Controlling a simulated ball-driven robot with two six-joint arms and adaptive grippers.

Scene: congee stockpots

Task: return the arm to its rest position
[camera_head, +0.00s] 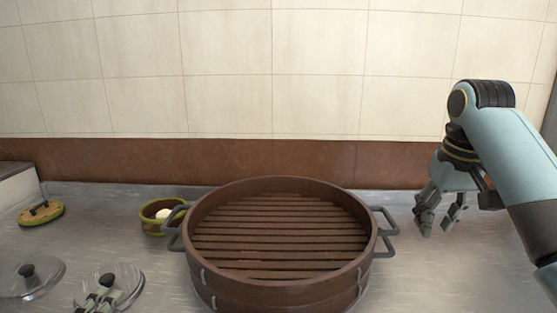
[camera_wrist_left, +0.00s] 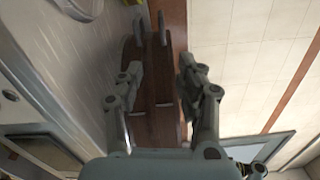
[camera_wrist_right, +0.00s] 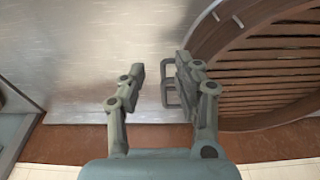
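My right gripper (camera_head: 440,222) hangs fingers-down over the counter to the right of the steamer, apart from it. Its fingers are open with nothing between them in the right wrist view (camera_wrist_right: 160,75). My left gripper (camera_head: 100,297) shows only in part at the bottom left edge of the head view, in front of a glass lid. In the left wrist view its fingers (camera_wrist_left: 160,85) are spread apart and hold nothing. The brown round steamer (camera_head: 280,290) with a slatted floor and side handles stands at the middle of the counter, and looks empty.
A green-rimmed bowl (camera_head: 150,224) with a white item (camera_head: 163,214) sits left of the steamer. A yellow-green lid (camera_head: 41,213) and glass lids (camera_head: 45,274) (camera_head: 125,277) lie further left. The tiled wall (camera_head: 230,100) closes the back. The counter right of the steamer is clear.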

